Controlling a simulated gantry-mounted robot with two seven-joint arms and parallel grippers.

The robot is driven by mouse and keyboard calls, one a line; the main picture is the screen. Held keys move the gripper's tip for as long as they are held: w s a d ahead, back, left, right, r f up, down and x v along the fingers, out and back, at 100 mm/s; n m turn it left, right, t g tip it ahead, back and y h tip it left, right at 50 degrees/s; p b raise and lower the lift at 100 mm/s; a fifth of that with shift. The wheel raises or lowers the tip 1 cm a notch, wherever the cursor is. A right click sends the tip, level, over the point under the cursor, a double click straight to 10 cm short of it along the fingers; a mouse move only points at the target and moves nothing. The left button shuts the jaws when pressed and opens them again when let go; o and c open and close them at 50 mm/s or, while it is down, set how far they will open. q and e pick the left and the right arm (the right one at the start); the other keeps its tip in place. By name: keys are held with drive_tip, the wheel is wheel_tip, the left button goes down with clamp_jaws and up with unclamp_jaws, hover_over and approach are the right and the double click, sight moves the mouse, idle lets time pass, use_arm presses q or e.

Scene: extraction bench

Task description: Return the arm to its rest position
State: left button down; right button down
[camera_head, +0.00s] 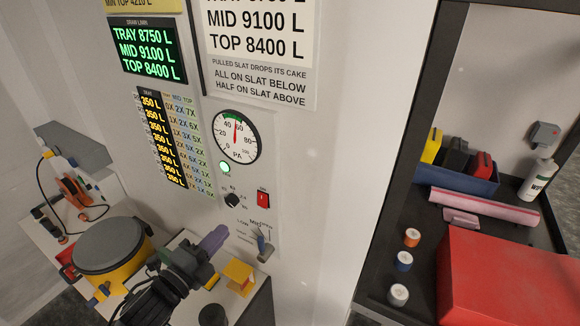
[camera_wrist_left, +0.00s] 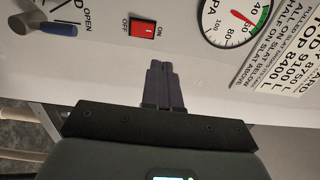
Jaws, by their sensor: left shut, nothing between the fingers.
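My left arm comes up from the bottom left in the head view. Its gripper (camera_head: 217,236) is shut, with nothing between the dark purple-grey fingers. It is in front of the white control panel (camera_head: 295,200), left of the blue-handled lever (camera_head: 261,244). In the left wrist view the closed fingers (camera_wrist_left: 161,72) point at the panel, below the red switch (camera_wrist_left: 146,30). The lever (camera_wrist_left: 58,28) shows there at the upper left, apart from the fingers. My right gripper is in neither view.
A yellow pot with a grey lid (camera_head: 112,246) stands left of my arm. A yellow block (camera_head: 239,273) is close on its right. The pressure gauge (camera_head: 236,136) is above. A dark shelf at right holds a red box (camera_head: 500,280) and a white bottle (camera_head: 537,180).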

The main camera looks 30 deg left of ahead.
use_arm(q)
drive_tip(key=s+d+f+n+g+p, duration=0.4)
drive_tip(key=s+d+f+n+g, duration=0.2)
drive_tip(key=s+f+n+g, duration=0.1)
drive_tip(key=s+d+f+n+g+p, duration=0.4)
drive_tip(key=s+d+f+n+g, duration=0.2)
drive_tip(key=s, duration=0.5)
wheel_tip(320, 180, down, 3)
drive_tip(key=n+g, duration=0.1)
drive_tip(key=n, duration=0.2)
drive_tip(key=shift+s+d+r+g+p, duration=0.2)
drive_tip(key=shift+s+d+g+p, duration=0.1)
drive_tip(key=shift+s+d+p, duration=0.1)
